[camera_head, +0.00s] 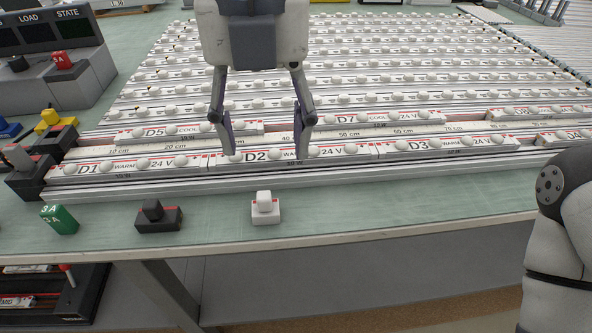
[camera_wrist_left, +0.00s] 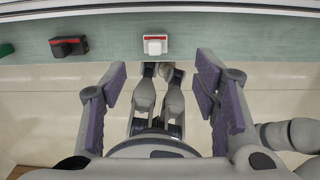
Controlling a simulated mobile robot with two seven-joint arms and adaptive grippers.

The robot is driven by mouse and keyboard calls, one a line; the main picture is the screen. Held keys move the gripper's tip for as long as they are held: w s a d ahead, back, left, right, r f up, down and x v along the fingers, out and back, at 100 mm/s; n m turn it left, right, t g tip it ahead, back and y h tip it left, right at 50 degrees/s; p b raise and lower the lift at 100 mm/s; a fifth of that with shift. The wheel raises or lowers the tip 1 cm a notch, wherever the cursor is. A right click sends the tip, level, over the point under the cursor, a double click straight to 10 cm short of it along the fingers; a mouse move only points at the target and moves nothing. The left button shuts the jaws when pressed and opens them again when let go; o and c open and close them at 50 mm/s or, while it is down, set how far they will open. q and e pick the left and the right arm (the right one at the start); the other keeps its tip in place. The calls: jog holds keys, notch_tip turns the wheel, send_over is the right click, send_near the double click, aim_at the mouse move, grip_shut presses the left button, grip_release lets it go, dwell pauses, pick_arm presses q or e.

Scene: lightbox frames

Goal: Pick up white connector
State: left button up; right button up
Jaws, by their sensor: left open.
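The white connector (camera_head: 265,208) is a small white block with a raised top and red marks on its base. It stands upright near the front edge of the green table. In the left wrist view the white connector (camera_wrist_left: 155,45) lies ahead of the gap between the fingers, apart from both. My left gripper (camera_head: 264,152) is open and empty, its fingertips in front of the strip rows in the head view. It also shows in the left wrist view (camera_wrist_left: 161,78) with purple pads spread wide.
Long rows of light strips on rails (camera_head: 300,168) lie behind. The table front right of the connector is clear. My right arm shows at the right edge.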

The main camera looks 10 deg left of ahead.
aim_at(263, 191)
pick_arm(q)
jog(key=f+b, duration=0.1)
jog(key=f, duration=0.3)
jog(key=f+b, duration=0.1)
jog(key=f, duration=0.3)
jog(key=a+f+b, duration=0.1)
jog(key=f, duration=0.2)
jog(key=shift+s+f, duration=0.1)
jog(key=shift+f, duration=0.3)
pick_arm(e)
jog(key=shift+g, duration=0.6)
jog(key=s+f, duration=0.3)
jog(key=shift+s+f, duration=0.2)
jog(key=shift+s, duration=0.1)
pick_arm(q)
jog(key=shift+r, duration=0.1)
jog(key=c, duration=1.1)
